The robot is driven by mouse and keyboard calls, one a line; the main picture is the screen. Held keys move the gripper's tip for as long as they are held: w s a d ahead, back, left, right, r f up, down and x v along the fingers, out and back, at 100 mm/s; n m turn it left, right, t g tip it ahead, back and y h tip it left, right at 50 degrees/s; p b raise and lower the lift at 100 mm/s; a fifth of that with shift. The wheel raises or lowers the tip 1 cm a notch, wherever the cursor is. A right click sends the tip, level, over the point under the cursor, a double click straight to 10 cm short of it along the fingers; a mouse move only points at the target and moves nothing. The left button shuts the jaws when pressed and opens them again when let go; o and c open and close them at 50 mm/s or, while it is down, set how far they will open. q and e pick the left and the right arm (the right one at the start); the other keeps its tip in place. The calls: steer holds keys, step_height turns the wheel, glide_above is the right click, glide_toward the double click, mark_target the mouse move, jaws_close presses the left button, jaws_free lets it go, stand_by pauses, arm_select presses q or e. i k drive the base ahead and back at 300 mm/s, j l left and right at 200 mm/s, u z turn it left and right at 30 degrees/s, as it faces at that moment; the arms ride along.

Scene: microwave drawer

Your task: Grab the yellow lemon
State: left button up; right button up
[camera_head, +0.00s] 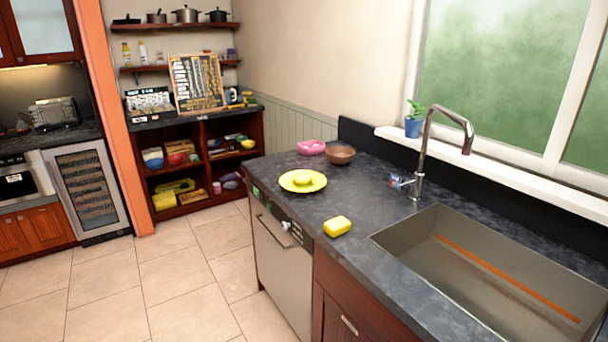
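A small rounded yellow thing (302,178), which looks like the lemon, lies on a yellow plate (286,184) on the dark counter. A brighter yellow, blocky thing (337,226) lies nearer, by the counter's front edge; it looks more like a sponge, but it is too small to be sure. Neither of my grippers is in view.
A pink bowl (311,147) and a brown bowl (340,154) stand behind the plate. A sink (480,262) with a tall faucet (425,150) is on the right. A dishwasher (280,262) is below the counter. The tiled floor (165,285) at left is clear.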

mark_target(303, 177)
steer(key=i+j+z, duration=0.1)
steer(key=i+j, duration=0.2)
steer(key=i+j+z, duration=0.1)
steer(key=i+j, duration=0.25)
steer(key=i+j+z, duration=0.1)
steer(key=i+j, duration=0.15)
steer(key=j, duration=0.2)
steer(key=i+j+z, duration=0.15)
steer(key=i+j, duration=0.15)
steer(key=i+j+z, duration=0.1)
steer(key=i+j, duration=0.15)
steer(key=j, duration=0.3)
